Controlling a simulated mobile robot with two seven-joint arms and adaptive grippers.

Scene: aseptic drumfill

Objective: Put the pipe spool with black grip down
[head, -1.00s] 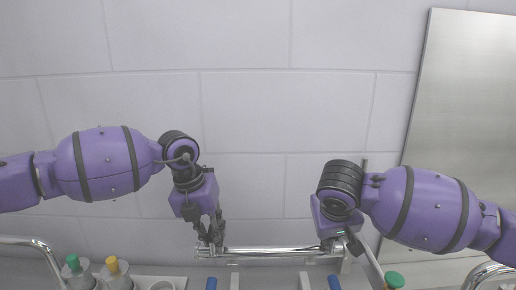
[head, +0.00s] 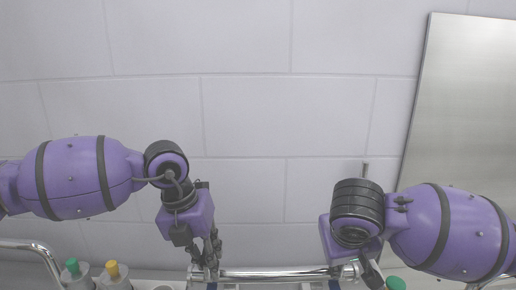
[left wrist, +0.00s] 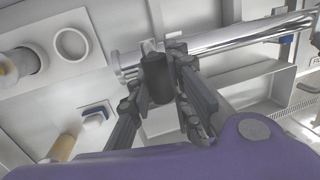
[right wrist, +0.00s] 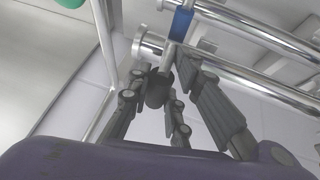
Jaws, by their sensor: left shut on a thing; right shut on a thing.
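The pipe spool (head: 285,274) is a shiny metal tube lying level across the bottom of the head view. My left gripper (head: 213,262) is at its left end. In the left wrist view its fingers are shut on a black grip (left wrist: 157,80) beside the spool's flanged end (left wrist: 125,66). My right gripper (head: 370,274) is at the right end. In the right wrist view its fingers close around another black grip (right wrist: 157,89), near the flanged end (right wrist: 147,46). The spool's underside and any contact below it are hidden in the head view.
Green-capped (head: 73,267) and yellow-capped (head: 112,269) bottles stand at lower left, and a green cap (head: 395,283) shows at lower right. Curved metal rails (head: 30,246) flank the bench. A blue piece (right wrist: 181,24) is close to the spool's right end. A tiled wall stands behind.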

